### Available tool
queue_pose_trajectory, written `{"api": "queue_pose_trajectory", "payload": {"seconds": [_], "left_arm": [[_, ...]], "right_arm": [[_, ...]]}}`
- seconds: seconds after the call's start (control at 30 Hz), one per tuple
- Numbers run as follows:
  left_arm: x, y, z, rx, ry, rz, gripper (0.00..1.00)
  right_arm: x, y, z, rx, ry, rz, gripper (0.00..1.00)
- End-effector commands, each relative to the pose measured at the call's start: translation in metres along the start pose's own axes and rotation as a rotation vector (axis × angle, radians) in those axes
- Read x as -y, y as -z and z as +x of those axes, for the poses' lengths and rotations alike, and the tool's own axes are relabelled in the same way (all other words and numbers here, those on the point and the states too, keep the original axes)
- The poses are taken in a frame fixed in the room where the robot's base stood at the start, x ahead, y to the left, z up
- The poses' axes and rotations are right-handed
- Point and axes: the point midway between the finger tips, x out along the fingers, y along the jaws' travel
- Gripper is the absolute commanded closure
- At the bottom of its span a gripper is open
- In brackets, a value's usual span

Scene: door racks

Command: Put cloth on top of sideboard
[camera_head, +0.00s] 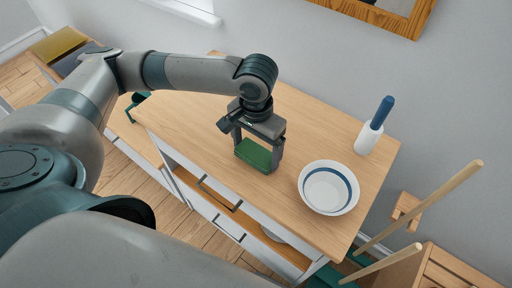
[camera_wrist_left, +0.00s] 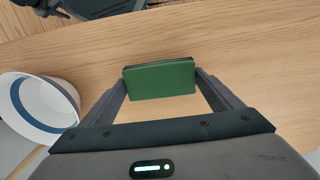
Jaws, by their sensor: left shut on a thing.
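The cloth is a folded green pad (camera_head: 253,154), held between the fingers of my left gripper (camera_head: 258,160). It also shows in the left wrist view (camera_wrist_left: 160,81), squeezed between both fingertips (camera_wrist_left: 160,83). The gripper points down over the wooden top of the sideboard (camera_head: 190,122), near its front edge. I cannot tell whether the cloth touches the top or hangs just above it. My right gripper is not in view.
A white bowl with a blue ring (camera_head: 328,188) stands to the right of the left gripper; the left wrist view shows it (camera_wrist_left: 38,106) too. A white holder with a blue handle (camera_head: 374,125) stands at the back right. The top's left part is clear.

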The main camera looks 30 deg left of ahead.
Motion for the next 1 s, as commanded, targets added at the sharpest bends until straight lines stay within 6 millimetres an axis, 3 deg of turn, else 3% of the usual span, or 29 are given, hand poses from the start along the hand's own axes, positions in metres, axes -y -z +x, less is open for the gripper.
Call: {"api": "queue_pose_trajectory", "payload": {"seconds": [0.03, 0.07, 0.1, 0.57, 0.77, 1.0], "left_arm": [[0.000, 0.000, 0.001, 0.000, 0.000, 0.000, 0.36], [0.000, 0.000, 0.001, 0.000, 0.000, 0.000, 0.10], [0.000, 0.000, 0.001, 0.000, 0.000, 0.000, 0.00], [0.000, 0.000, -0.006, -0.002, -0.001, 0.000, 0.00], [0.000, 0.001, -0.031, -0.003, -0.001, 0.001, 0.00], [0.000, 0.001, -0.074, -0.005, 0.000, 0.001, 0.00]], "right_arm": [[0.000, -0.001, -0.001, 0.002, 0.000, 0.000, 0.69], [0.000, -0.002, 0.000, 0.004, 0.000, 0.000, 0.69], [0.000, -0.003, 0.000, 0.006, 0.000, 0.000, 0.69], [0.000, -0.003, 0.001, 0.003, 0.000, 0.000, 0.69], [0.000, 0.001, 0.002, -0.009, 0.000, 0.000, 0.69], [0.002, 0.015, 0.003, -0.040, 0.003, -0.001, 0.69]]}}
